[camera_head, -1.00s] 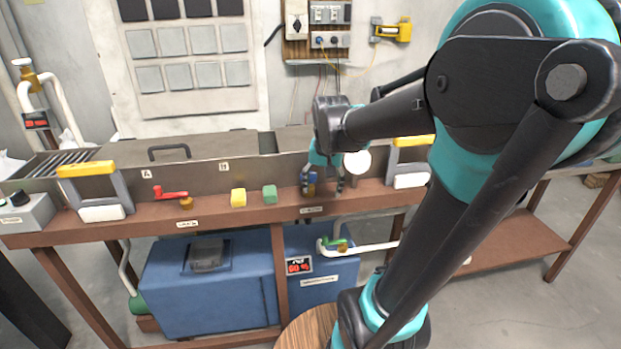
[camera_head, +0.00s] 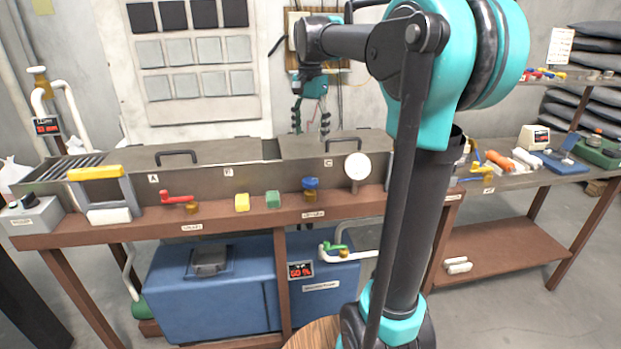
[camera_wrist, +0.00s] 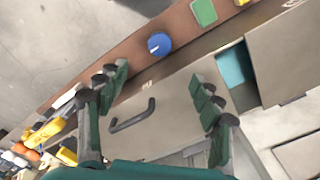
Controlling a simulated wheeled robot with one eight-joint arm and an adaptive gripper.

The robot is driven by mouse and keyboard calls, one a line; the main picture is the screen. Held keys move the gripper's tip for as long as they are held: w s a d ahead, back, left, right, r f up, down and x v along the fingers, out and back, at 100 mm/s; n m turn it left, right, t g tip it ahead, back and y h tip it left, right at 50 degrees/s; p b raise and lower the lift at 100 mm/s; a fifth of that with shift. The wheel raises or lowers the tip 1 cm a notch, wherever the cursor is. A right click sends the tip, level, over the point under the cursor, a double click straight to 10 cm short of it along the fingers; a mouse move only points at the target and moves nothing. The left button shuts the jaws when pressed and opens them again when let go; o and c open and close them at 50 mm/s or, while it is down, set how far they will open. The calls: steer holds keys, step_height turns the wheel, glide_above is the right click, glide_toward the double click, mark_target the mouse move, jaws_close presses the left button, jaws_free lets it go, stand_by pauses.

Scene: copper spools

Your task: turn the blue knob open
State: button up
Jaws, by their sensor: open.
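The blue knob (camera_head: 311,183) sits on a brass base on the brown front ledge, right of the green block, in the head view. In the wrist view the knob (camera_wrist: 159,44) shows from above as a round blue cap with a short white mark. My gripper (camera_head: 311,126) is raised above and behind the knob, over the grey tank covers, clear of it. In the wrist view my gripper (camera_wrist: 163,82) has its fingers spread wide with nothing between them. The knob lies beyond the fingertips there.
A white round gauge (camera_head: 357,167) stands right of the knob. A green block (camera_head: 273,200), a yellow block (camera_head: 242,202) and a red-handled valve (camera_head: 178,198) line the ledge to its left. A black-handled cover (camera_wrist: 165,115) lies under my gripper.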

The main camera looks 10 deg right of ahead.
mark_target(310, 179)
step_height(310, 179, down, 16)
steer(key=shift+r, duration=0.2)
steer(key=shift+c, duration=0.2)
steer(key=c, duration=1.1)
